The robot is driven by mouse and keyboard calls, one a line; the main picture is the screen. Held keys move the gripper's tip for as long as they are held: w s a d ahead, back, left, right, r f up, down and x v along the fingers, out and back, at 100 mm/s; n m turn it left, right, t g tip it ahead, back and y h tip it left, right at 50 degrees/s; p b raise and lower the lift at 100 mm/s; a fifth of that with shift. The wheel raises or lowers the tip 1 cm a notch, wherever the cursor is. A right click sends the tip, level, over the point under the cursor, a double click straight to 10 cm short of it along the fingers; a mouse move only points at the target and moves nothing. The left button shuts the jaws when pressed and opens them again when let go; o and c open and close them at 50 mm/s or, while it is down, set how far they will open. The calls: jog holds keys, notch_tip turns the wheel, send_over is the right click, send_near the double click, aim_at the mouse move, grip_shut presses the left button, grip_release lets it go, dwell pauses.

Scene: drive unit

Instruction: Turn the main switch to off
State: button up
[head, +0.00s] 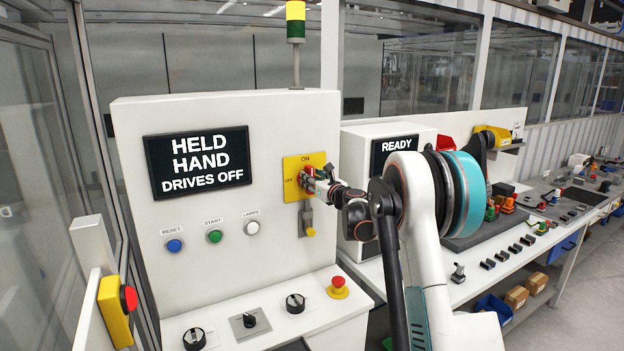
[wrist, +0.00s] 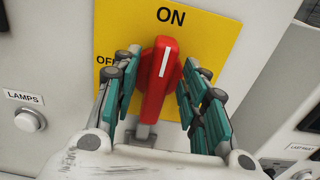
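The main switch is a red handle (wrist: 158,80) on a yellow plate (wrist: 215,45) marked ON at the top and OFF at the left. Its white line points up towards ON, leaning slightly right. My gripper (wrist: 160,95) has its teal-padded fingers on both sides of the handle. Narrow gaps show between pads and handle, so it looks open around it. In the head view, my gripper (head: 312,180) is at the yellow plate (head: 291,187) on the white cabinet and hides much of the handle.
A display (head: 198,162) reads "HELD HAND DRIVES OFF". Below it are a blue reset button (head: 174,245), a green start button (head: 214,236) and a white lamps button (head: 252,227). A grey and yellow hasp (head: 308,220) hangs below the switch. A red mushroom button (head: 338,287) is on the ledge.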

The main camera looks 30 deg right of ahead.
jog(key=shift+w, duration=0.35)
grip_shut()
